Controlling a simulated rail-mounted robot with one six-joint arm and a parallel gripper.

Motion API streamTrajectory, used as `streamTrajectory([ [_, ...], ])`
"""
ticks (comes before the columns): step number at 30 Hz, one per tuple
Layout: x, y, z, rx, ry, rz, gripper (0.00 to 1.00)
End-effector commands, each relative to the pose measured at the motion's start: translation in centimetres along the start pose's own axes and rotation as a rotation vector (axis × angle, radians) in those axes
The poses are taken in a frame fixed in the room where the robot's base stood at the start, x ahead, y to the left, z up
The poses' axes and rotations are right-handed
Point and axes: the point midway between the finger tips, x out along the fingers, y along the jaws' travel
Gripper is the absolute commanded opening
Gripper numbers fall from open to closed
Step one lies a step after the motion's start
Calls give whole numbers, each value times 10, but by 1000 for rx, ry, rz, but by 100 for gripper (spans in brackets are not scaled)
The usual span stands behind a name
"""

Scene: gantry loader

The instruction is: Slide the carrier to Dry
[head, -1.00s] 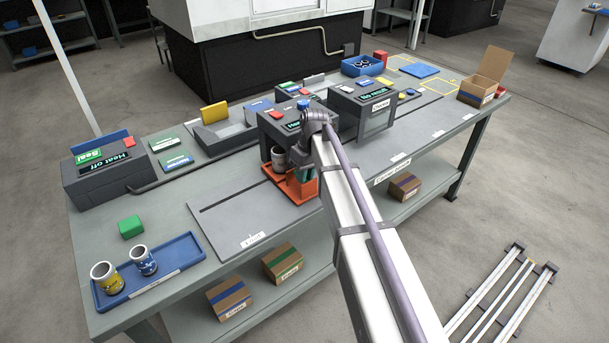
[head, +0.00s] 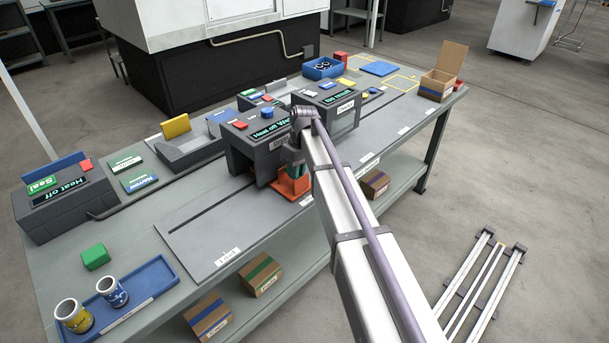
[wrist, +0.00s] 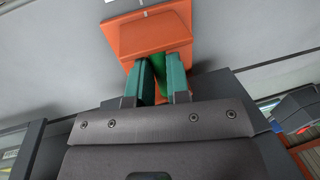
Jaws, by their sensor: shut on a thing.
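The orange carrier (head: 286,190) sits at the track on the bench, by the right front of the dark grey station (head: 240,160) with the "Heat off" display. It also shows in the wrist view (wrist: 148,35), where my gripper (wrist: 160,72) has its teal fingers closed on a green handle (wrist: 158,82) at the carrier. In the head view my gripper (head: 293,172) is low over the carrier. Whatever stands on the carrier is hidden behind my gripper and the station. A "Load" label (head: 228,256) marks the left plate; I cannot read which label says Dry.
Another grey station (head: 335,108) with a "No result" display stands further right along the slot. The track plate (head: 395,122) beyond it is clear. A blue tray (head: 158,278) with two mugs is at front left. An open cardboard box (head: 440,85) stands at the far right end.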

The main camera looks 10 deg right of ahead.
Motion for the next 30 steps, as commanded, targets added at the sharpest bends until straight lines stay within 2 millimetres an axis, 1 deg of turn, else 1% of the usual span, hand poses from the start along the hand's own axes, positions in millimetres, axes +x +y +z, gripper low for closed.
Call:
streamTrajectory([
  [2, 0, -1, -2, -5, -1, 0, 0],
  [8, 1, -1, -2, -5, -2, 0, 0],
  [9, 1, -1, -1, -5, -2, 0, 18],
  [17, 0, -1, -1, -5, -2, 0, 42],
  [23, 0, -1, -2, -5, -2, 0, 42],
  [25, -2, -1, -2, -5, -1, 0, 42],
  [28, -14, -2, -2, -5, -1, 0, 42],
  [30, -28, -3, -2, -5, -1, 0, 42],
])
